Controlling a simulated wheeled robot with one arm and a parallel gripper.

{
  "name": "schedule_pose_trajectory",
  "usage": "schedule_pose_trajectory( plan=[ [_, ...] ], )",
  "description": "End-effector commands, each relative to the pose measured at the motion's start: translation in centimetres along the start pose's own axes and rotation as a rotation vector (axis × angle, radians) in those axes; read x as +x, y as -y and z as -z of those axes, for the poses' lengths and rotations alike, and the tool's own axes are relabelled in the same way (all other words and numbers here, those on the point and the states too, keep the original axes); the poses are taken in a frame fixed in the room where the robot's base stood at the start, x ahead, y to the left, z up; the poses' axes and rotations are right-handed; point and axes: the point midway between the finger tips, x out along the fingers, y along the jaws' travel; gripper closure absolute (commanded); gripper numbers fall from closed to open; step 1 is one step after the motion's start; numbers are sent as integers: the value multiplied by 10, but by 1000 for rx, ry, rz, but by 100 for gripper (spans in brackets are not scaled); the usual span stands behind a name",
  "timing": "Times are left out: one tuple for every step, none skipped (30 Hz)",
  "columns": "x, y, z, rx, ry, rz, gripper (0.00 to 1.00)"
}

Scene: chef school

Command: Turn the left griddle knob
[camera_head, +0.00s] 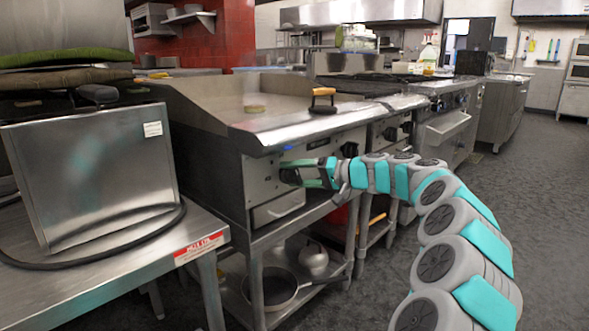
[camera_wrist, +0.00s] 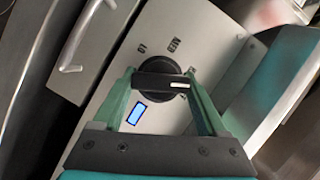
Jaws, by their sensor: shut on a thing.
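The griddle (camera_head: 262,109) is a wide steel unit on an open stand, with its front panel facing my arm. The left griddle knob (camera_wrist: 161,80) is black and round with a raised bar grip, and it shows between my gripper's fingers in the wrist view. My gripper (camera_head: 296,172) is at the left part of the griddle's front panel and hides the knob in the head view. In the wrist view the green fingers of my gripper (camera_wrist: 161,82) are shut on the two ends of the knob's bar. A small lit blue display (camera_wrist: 136,113) sits beside the knob.
A second black knob (camera_head: 349,149) is farther right on the panel. A steel table (camera_head: 110,262) with a steel box (camera_head: 92,174) stands at the left. A pan (camera_head: 273,290) is on the shelf below. The floor (camera_head: 545,200) at the right is clear.

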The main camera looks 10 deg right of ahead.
Motion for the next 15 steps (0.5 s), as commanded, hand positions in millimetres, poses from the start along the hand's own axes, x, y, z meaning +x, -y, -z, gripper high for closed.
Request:
schedule_pose_trajectory(
  plan=[
    [1,0,1,41,2,14,81],
    [0,0,1,67,1,24,81],
    [0,0,1,100,0,38,81],
    [0,0,1,125,0,48,81],
    [0,0,1,148,0,59,81],
    [0,0,1,179,1,72,81],
    [0,0,0,201,1,82,81],
    [0,0,0,223,1,91,81],
    [0,0,0,250,1,102,81],
    [0,0,0,269,1,110,81],
    [0,0,0,288,1,118,81],
    [0,0,0,311,1,128,81],
    [0,0,0,328,1,135,81],
    [0,-1,0,344,1,142,81],
    [0,-1,0,363,1,149,81]
  ],
)
